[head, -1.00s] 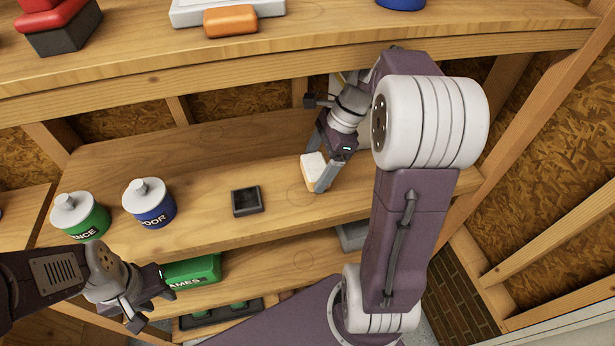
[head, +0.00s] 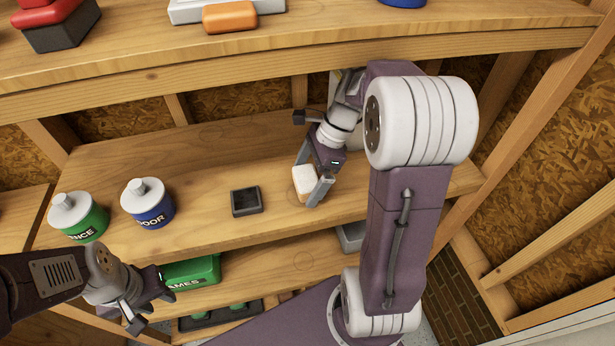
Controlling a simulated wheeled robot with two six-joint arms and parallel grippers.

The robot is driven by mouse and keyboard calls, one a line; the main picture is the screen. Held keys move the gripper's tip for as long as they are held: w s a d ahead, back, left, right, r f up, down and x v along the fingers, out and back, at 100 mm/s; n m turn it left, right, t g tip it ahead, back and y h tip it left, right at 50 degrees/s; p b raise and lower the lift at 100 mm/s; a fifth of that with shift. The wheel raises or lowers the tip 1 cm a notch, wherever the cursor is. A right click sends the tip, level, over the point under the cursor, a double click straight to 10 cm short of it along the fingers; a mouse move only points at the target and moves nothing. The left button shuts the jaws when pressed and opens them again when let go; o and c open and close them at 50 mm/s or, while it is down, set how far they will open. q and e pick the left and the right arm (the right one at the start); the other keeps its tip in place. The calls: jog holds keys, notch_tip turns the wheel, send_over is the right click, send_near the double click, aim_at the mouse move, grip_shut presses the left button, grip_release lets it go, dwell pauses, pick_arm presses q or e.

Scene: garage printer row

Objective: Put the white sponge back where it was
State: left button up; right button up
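The white sponge (head: 305,184) is a small pale block with a tan side, at the middle shelf on the right. My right gripper (head: 308,182) comes down over it from behind, one finger on each side, and is shut on it. Whether the sponge touches the shelf or hangs just above it, I cannot tell. My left gripper (head: 140,312) is at the lower left, in front of the lower shelf and away from the sponge. Its fingertips are small and dark, and I cannot tell whether they are apart.
A small black square tray (head: 246,211) sits left of the sponge on the middle shelf (head: 200,235). A blue-labelled can (head: 150,208) and a green-labelled can (head: 80,222) stand farther left. The upper shelf (head: 300,62) overhangs. A green box (head: 195,272) is below.

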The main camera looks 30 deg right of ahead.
aim_at(309, 176)
jog(key=shift+d+r, duration=0.15)
jog(key=shift+r, duration=0.25)
jog(key=p+v, duration=0.1)
jog(key=v, duration=0.2)
jog(key=shift+d+f, duration=0.1)
jog(key=s+d, duration=0.1)
jog(key=d, duration=0.2)
jog(key=s+d, duration=0.1)
jog(key=d, duration=0.7)
jog(key=shift+s+d+f, duration=0.15)
jog(key=shift+s+f, duration=0.05)
jog(key=shift+s, duration=0.2)
